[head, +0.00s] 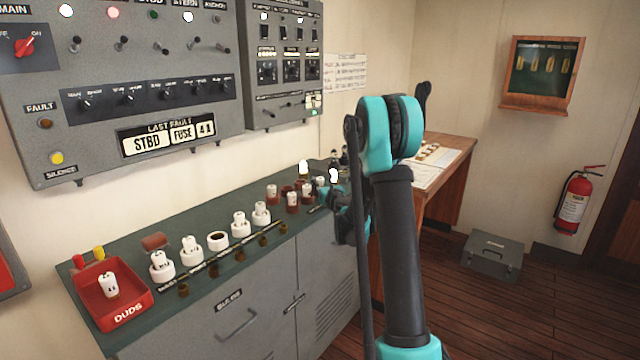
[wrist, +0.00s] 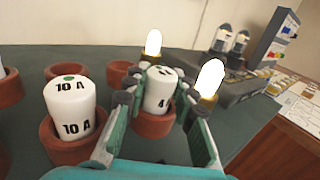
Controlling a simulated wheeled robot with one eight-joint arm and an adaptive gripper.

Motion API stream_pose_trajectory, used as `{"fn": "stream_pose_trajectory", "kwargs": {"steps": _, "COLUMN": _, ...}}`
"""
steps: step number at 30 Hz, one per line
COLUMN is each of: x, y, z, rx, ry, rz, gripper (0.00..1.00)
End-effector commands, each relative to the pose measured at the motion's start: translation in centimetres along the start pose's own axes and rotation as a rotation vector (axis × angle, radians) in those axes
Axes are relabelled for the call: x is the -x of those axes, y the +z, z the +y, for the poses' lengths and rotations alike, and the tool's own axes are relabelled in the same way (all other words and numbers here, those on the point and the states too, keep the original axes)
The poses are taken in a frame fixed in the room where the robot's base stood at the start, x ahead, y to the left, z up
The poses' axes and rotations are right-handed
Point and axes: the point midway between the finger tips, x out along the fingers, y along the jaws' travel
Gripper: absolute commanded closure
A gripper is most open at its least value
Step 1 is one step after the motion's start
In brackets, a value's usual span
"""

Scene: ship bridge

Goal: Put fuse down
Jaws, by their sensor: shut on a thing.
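My gripper (wrist: 160,92) is shut on a white fuse (wrist: 160,86) with a black 4 partly showing. The fuse stands upright at a brown round socket (wrist: 150,126); its lower end is hidden, so I cannot tell whether it is seated. In the head view my gripper (head: 338,200) is over the far end of the green counter, largely hidden by my arm. A white 10 A fuse (wrist: 70,105) stands in another brown socket (wrist: 66,150) to the left. A red DUDS tray (head: 132,309) holds one white fuse (head: 109,285).
White holders with fuses line the green counter (head: 130,250); one white holder (head: 218,240) is empty. Two glowing bulbs (wrist: 153,42) (wrist: 210,78) stand near my fingers. An empty brown socket (wrist: 120,72) lies behind. A panel label (head: 166,138) reads LAST FAULT, STBD FUSE 44.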

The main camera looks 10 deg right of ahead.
Motion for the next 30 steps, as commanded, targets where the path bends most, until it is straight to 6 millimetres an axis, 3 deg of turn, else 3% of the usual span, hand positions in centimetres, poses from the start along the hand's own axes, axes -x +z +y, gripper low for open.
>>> {"fn": "stream_pose_trajectory", "kwargs": {"steps": 10, "x": 0.0, "y": -0.4, "z": 0.0, "rx": 0.0, "ry": 0.0, "rz": 0.0, "gripper": 1.0}}
{"fn": "stream_pose_trajectory", "kwargs": {"steps": 11, "x": 0.0, "y": -0.3, "z": 0.0, "rx": 0.0, "ry": 0.0, "rz": 0.0, "gripper": 0.71}}
{"fn": "stream_pose_trajectory", "kwargs": {"steps": 15, "x": 0.0, "y": -0.3, "z": 0.0, "rx": 0.0, "ry": 0.0, "rz": 0.0, "gripper": 0.54}}
{"fn": "stream_pose_trajectory", "kwargs": {"steps": 25, "x": 0.1, "y": -0.4, "z": 0.0, "rx": 0.0, "ry": 0.0, "rz": 0.0, "gripper": 0.53}}
{"fn": "stream_pose_trajectory", "kwargs": {"steps": 30, "x": 1.9, "y": -0.3, "z": 0.0, "rx": 0.0, "ry": -0.001, "rz": 0.0, "gripper": 0.53}}
